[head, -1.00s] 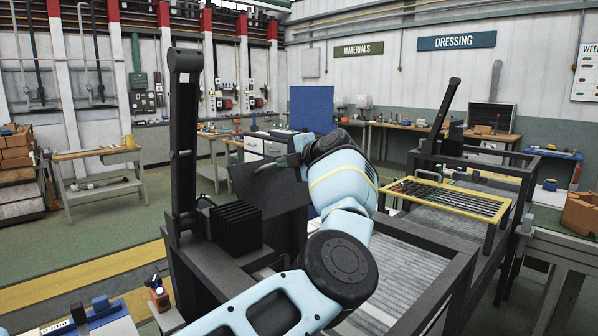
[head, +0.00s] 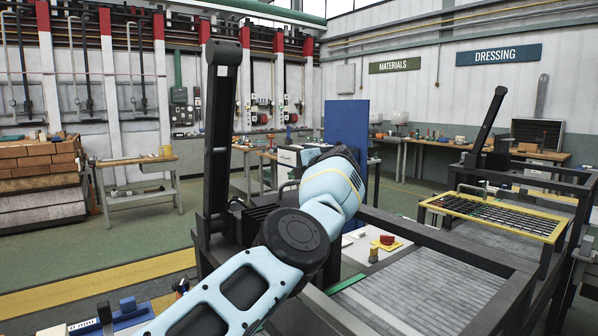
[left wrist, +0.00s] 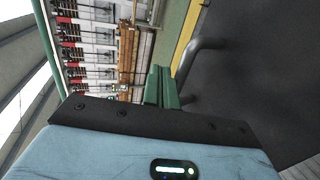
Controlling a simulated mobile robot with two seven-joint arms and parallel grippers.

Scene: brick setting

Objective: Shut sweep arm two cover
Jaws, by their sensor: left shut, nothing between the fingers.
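In the left wrist view a flat dark panel (left wrist: 255,75), which looks like the cover, fills the right side, with a grey bar handle (left wrist: 193,68) along its near edge. My left gripper (left wrist: 164,86) shows there as green fingers, shut and empty, close beside the handle. I cannot tell whether they touch it. In the head view a black upright arm (head: 220,140) stands on the near machine. My blue left arm hides the panel and my fingers there. A second black arm (head: 488,122) stands on the farther machine. My right gripper is not in view.
The near machine's dark frame (head: 440,245) surrounds a grey slatted bed (head: 420,295). A yellow-edged grate (head: 495,214) lies over the farther machine. A red and yellow item (head: 387,241) sits behind the near frame. Open green floor (head: 130,240) lies at left.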

